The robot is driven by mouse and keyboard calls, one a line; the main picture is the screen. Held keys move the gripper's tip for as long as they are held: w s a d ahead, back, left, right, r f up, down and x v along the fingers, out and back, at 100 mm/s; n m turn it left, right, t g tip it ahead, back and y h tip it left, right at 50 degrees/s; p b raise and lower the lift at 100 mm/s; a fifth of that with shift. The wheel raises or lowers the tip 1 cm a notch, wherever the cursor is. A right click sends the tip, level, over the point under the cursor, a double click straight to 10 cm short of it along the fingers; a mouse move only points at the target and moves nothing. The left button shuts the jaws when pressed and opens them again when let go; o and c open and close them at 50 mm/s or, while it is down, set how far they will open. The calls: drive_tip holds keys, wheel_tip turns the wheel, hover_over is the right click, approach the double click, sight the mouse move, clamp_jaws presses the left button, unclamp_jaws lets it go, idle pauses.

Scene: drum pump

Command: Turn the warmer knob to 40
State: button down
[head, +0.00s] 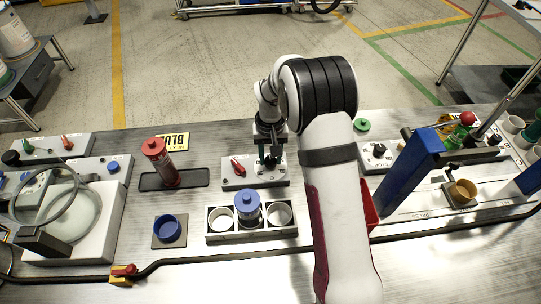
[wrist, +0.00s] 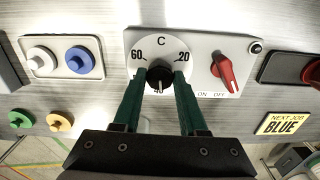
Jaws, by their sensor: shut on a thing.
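The warmer (head: 235,182) is a pale box with a red switch (head: 238,166), in the middle of the bench in the head view. In the wrist view its round white dial (wrist: 150,45) is marked C, with 60 at left, 20 at right and 40 at the bottom. The black warmer knob (wrist: 159,74) sits in the dial's centre, its white line pointing down at the 40, which is partly covered. My gripper (wrist: 160,80) is shut on the knob, one green finger at each side. In the head view my gripper (head: 270,158) hides most of the knob.
The red switch (wrist: 225,68) with ON and OFF marks stands right of the dial. A three-well holder (head: 225,235) with a blue-capped bottle (head: 247,206) is in front of the warmer. A red-capped bottle (head: 160,165) stands to the left. A blue post (head: 405,180) rises at right.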

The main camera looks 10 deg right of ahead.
sight(271, 160)
drive_tip(key=shift+m, duration=0.5)
drive_tip(key=shift+c, duration=2.2)
unclamp_jaws()
wheel_tip(271, 160, up, 16)
drive_tip(key=shift+f, duration=0.1)
